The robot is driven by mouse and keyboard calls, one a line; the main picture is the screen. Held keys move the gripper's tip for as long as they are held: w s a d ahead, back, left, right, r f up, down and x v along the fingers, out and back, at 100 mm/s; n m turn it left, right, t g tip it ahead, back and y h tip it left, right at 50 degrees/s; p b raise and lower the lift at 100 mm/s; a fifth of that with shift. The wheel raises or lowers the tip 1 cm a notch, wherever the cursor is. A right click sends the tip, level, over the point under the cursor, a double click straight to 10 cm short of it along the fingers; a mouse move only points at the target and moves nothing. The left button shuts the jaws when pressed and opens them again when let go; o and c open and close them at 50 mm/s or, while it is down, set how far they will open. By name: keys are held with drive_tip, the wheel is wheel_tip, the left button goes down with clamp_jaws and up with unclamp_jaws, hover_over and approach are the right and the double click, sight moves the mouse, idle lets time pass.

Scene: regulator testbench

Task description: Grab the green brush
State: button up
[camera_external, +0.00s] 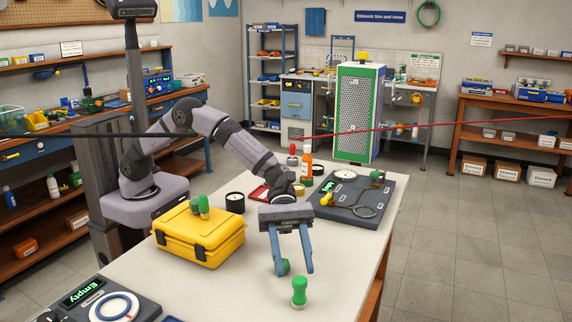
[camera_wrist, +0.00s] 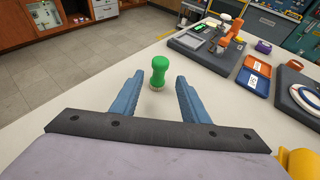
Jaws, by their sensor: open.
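The green brush (camera_external: 299,292) stands upright on the white table near its front edge, with a rounded green handle. In the wrist view the green brush (camera_wrist: 158,70) shows tan bristles at its foot and appears in the gap between the fingers, at or just beyond their tips. My gripper (camera_external: 293,271) is open, its two blue fingers pointing down and forward; both also show in the wrist view, where the gripper (camera_wrist: 159,76) holds nothing.
A yellow case (camera_external: 199,236) with a green item on top stands left of my gripper. A scale (camera_external: 110,305) is at the front left. A dark board with a gauge (camera_external: 346,176) and bottles (camera_external: 306,161) stand behind. Table around the brush is mostly clear.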

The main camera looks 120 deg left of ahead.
sight(300, 290)
drive_tip(key=shift+f+p+x, duration=0.2)
drive_tip(key=shift+p+x, duration=0.8)
drive_tip(key=shift+x, duration=2.45)
drive_tip(key=shift+a, duration=0.15)
clamp_jaws()
